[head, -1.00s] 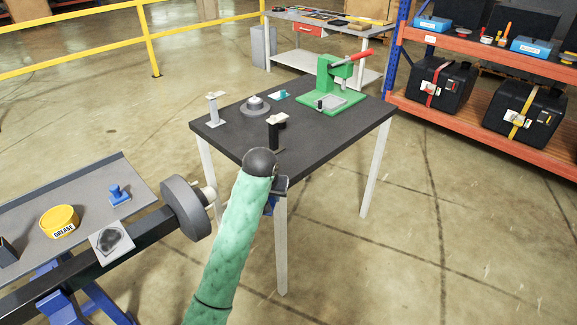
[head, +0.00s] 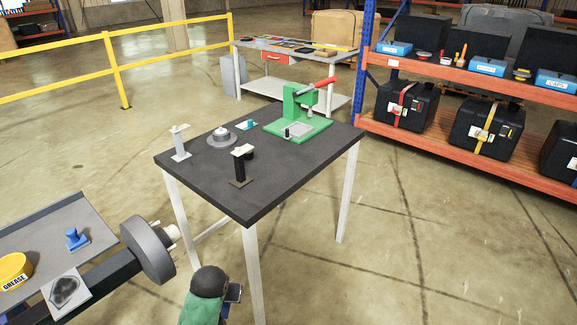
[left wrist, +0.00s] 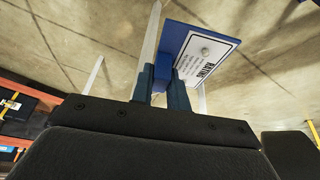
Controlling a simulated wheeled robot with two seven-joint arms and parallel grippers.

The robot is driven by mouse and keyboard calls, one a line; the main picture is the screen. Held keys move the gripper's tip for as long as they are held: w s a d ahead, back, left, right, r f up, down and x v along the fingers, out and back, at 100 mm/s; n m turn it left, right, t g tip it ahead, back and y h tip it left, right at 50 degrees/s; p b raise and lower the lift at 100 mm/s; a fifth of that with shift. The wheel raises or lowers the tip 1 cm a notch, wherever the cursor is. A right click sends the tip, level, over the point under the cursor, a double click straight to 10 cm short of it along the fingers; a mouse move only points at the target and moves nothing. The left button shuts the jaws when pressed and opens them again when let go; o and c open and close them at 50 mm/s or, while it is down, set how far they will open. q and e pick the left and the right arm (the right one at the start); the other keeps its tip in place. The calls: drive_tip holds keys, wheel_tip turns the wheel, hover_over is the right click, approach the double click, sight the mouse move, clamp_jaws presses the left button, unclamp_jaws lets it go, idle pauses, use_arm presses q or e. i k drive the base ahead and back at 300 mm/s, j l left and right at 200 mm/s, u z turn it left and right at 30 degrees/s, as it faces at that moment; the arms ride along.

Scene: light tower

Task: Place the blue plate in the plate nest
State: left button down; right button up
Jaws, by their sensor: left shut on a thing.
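The blue plate (left wrist: 228,45) carries a white printed label and shows in the left wrist view. My left gripper (left wrist: 164,80) is shut on a blue block at the plate's near edge and holds it in the air. In the head view my left arm's end (head: 210,283) is low at the bottom, in front of the dark table; the plate is mostly hidden there. The green press (head: 300,110) stands at the table's back right. My right gripper is not in view.
The dark table (head: 270,185) also holds two posts, one light (head: 180,143) and one dark (head: 240,167), a round grey fixture (head: 221,138) and a small teal piece (head: 246,125). A bench with a grease tin (head: 14,270) is at left.

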sight(298, 130)
drive_tip(key=i+l+u, duration=0.1)
drive_tip(key=i+l, duration=0.15)
drive_tip(key=l, duration=0.15)
drive_tip(key=i+l, duration=0.2)
drive_tip(key=l, duration=0.2)
drive_tip(key=i+l+u, duration=0.15)
drive_tip(key=l, duration=0.25)
drive_tip(key=i+l, duration=0.3)
drive_tip(key=l, duration=0.15)
drive_tip(key=i+l+u, duration=0.15)
drive_tip(key=l, duration=0.3)
drive_tip(key=i+l, duration=0.25)
drive_tip(key=l, duration=0.2)
drive_tip(key=i+l+u, duration=0.15)
drive_tip(key=l, duration=0.3)
drive_tip(key=i+l+u, duration=0.1)
drive_tip(key=l, duration=0.35)
drive_tip(key=i, duration=0.05)
